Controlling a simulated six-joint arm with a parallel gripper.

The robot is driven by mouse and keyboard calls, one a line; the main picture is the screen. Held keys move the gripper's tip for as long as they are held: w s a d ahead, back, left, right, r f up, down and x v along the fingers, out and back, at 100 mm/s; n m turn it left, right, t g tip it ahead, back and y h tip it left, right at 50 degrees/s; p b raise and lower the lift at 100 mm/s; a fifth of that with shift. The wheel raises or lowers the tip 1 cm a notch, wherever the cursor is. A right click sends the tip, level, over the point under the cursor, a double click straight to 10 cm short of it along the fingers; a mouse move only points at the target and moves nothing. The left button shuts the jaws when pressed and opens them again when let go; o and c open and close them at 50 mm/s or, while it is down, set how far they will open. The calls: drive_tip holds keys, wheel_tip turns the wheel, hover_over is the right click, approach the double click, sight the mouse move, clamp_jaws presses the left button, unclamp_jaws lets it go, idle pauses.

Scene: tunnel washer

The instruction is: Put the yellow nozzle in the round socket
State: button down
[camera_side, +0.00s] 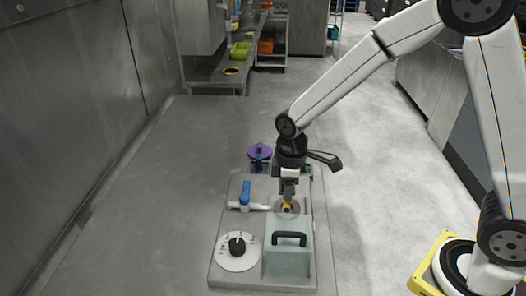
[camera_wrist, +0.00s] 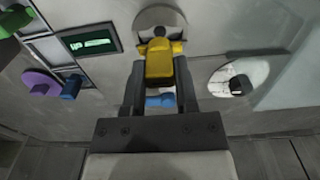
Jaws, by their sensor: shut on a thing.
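The yellow nozzle (camera_side: 287,204) is between the fingers of my gripper (camera_side: 288,192), which is shut on it above the panel. In the wrist view the nozzle (camera_wrist: 160,64) fills the space between the fingertips (camera_wrist: 160,76). A round pale metal plate (camera_wrist: 160,18) with a dark centre lies just beyond the nozzle and looks like the round socket. In the side view this plate (camera_side: 279,212) is partly hidden under the nozzle. I cannot tell whether the nozzle touches the plate or enters its hole.
Around it on the panel (camera_side: 229,273) are a blue-handled valve (camera_side: 246,193), a white dial with black knob (camera_side: 237,262), and a pale box with black handle (camera_side: 287,262). A purple disc (camera_side: 258,150) stands behind. A green-lit screen (camera_wrist: 90,42) shows in the wrist view.

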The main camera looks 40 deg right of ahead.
drive_tip(key=shift+f, duration=1.6)
idle(1.2)
unclamp_jaws()
idle(0.6)
drive_tip(key=shift+r, duration=0.2)
drive_tip(key=shift+r, duration=3.6)
